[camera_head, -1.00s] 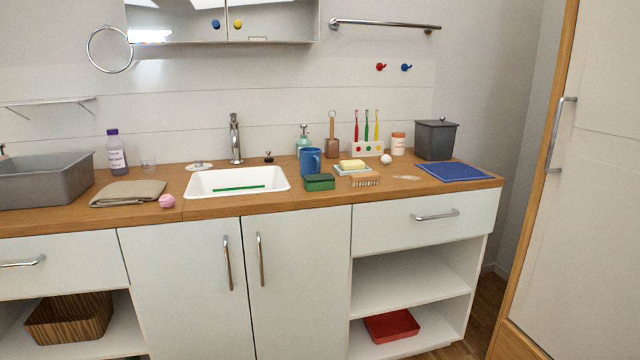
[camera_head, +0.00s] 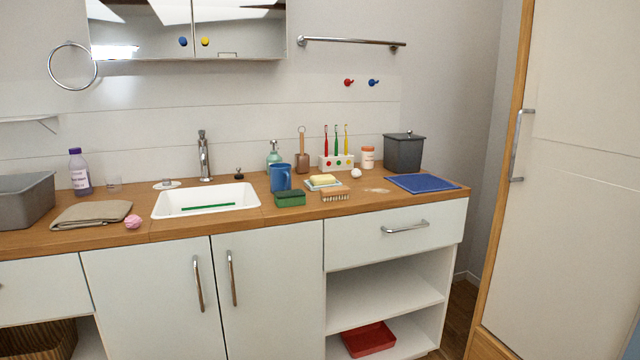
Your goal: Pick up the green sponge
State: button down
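The green sponge (camera_head: 290,199) is a small dark green block with a lighter green front. It lies on the wooden counter (camera_head: 232,226), just right of the white sink and near the counter's front part. A blue mug (camera_head: 280,177) stands right behind it. A brush (camera_head: 336,196) lies a little to its right. My gripper is not in view, and nothing touches the sponge from above.
The white sink (camera_head: 160,205) holds a thin green strip (camera_head: 207,207). A yellow soap bar (camera_head: 323,179) sits on a dish behind the brush. A blue cloth (camera_head: 423,183) lies at the right. A drawer handle (camera_head: 405,227) sticks out below the counter.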

aim_at(296, 197)
jog(key=i+l+u, duration=0.1)
jog(key=u, duration=0.4)
jog(key=i+l+u, duration=0.1)
jog(key=u, duration=0.35)
jog(key=i+l+u, duration=0.1)
jog(key=l+u, duration=0.2)
jog(key=l, duration=0.3)
jog(key=i+l+u, duration=0.1)
jog(key=l+u, duration=0.2)
jog(key=l, duration=0.3)
jog(key=l+u, duration=0.2)
jog(key=l, duration=1.75)
jog(key=i, duration=0.55)
